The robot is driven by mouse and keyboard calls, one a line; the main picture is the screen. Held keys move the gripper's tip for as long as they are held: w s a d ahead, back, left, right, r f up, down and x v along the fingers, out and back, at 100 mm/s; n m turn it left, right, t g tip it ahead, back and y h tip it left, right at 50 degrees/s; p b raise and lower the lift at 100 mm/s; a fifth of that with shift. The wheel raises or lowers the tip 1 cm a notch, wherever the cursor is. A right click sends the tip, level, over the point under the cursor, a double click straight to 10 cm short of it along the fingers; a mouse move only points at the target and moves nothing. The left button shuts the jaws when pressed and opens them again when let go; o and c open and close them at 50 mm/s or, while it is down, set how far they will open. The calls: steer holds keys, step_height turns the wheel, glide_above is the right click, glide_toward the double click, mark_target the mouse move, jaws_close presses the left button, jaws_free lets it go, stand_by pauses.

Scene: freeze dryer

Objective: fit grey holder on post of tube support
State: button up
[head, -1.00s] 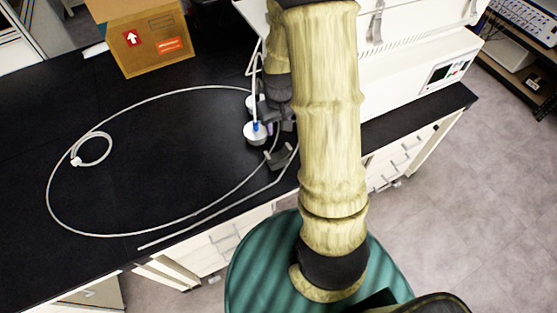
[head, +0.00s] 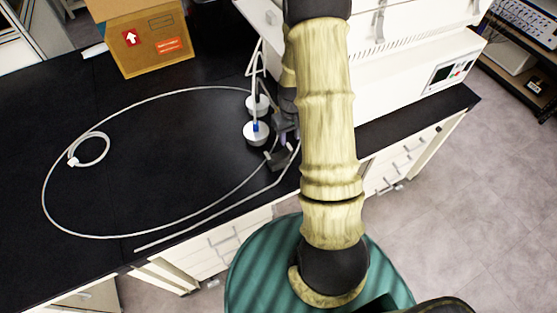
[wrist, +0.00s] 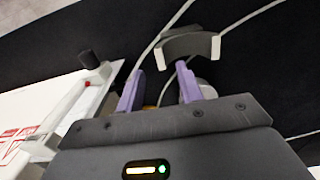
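The dark grey holder (wrist: 190,46), a curved clip with pale end faces, is ahead of my gripper (wrist: 158,68) in the wrist view. The purple fingers are apart, with nothing visibly clamped between them; the right fingertip is close to the holder, but I cannot tell whether they touch. In the head view, a dark grey piece that looks like the holder (head: 277,159) is near the bench's front edge, just below my gripper (head: 283,133). A white round base with a blue part (head: 256,133) stands left of my gripper, probably the tube support; its post is not clear.
A second white round piece (head: 258,105) stands behind the first. A thin white hose (head: 150,94) loops over the black bench (head: 150,160). A cardboard box (head: 140,40) is at the back left, and the white freeze dryer (head: 405,85) stands right of my arm.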

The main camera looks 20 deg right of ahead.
mark_target(290, 147)
step_height(290, 147, down, 7)
steer(key=b, duration=0.4)
steer(key=shift+b, duration=0.3)
steer(key=shift+s+f, duration=0.35)
steer(key=shift+f, duration=0.05)
steer(key=shift+o, duration=0.2)
steer(key=shift+b, duration=0.3)
steer(key=c, duration=0.7)
steer(key=shift+w+d+r+p, duration=0.1)
steer(key=shift+w+r+p, duration=0.05)
steer(key=shift+r+p, duration=0.3)
steer(key=shift+w+d+r+p, duration=0.1)
steer(key=shift+r+p, duration=0.3)
steer(key=shift+r, duration=0.05)
steer(key=shift+c, duration=0.4)
steer(key=shift+w+a+r+p, duration=0.1)
steer(key=shift+a+r+p, duration=0.05)
steer(key=shift+r+p, duration=0.85)
steer(key=shift+a+r+p, duration=0.1)
steer(key=shift+r+p, duration=0.45)
steer(key=shift+r, duration=0.7)
jaws_close()
steer(key=shift+f, duration=0.1)
